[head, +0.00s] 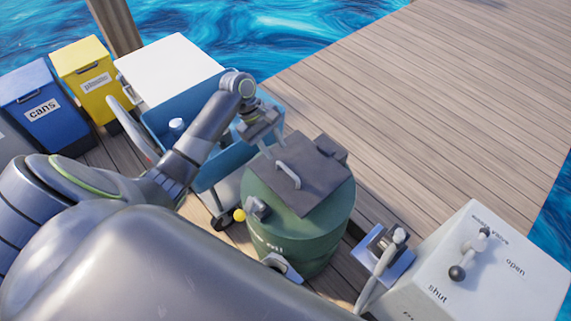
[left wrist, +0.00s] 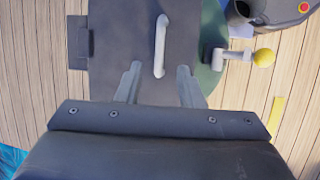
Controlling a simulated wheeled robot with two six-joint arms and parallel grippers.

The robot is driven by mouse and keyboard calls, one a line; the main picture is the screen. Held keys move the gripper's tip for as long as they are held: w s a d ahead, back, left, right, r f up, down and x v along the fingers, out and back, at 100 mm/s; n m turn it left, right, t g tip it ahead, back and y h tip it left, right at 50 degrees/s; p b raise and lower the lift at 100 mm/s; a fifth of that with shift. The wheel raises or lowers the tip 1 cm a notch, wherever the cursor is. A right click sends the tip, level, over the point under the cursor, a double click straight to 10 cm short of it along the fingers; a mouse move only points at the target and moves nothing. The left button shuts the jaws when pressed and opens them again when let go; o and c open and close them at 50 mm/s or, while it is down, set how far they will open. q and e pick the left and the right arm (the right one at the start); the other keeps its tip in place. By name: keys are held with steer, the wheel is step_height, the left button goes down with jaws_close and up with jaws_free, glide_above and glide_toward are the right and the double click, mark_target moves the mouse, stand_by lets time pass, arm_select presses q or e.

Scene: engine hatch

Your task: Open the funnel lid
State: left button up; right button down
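The funnel lid (head: 308,184) is a dark grey square plate lying flat and shut on top of a green drum (head: 312,240). A light bar handle (head: 288,174) stands on the lid. My left gripper (head: 275,152) is over the lid's far left edge, with its two fingers apart and empty. In the left wrist view, the lid (left wrist: 118,35) fills the middle. The handle (left wrist: 161,45) lies ahead of and between the open fingertips (left wrist: 158,70), apart from them. My right gripper is not in view.
A blue cart (head: 215,165) with a white lid stands left of the drum. A yellow knob (head: 239,215) is at the drum's side. A white box (head: 500,265) with a lever marked open and shut stands right. Blue and yellow bins are at far left. Open deck lies behind.

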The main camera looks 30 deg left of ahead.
mark_target(287, 170)
arm_select(q)
steer(key=x, duration=0.8)
steer(key=shift+f, duration=0.1)
jaws_close()
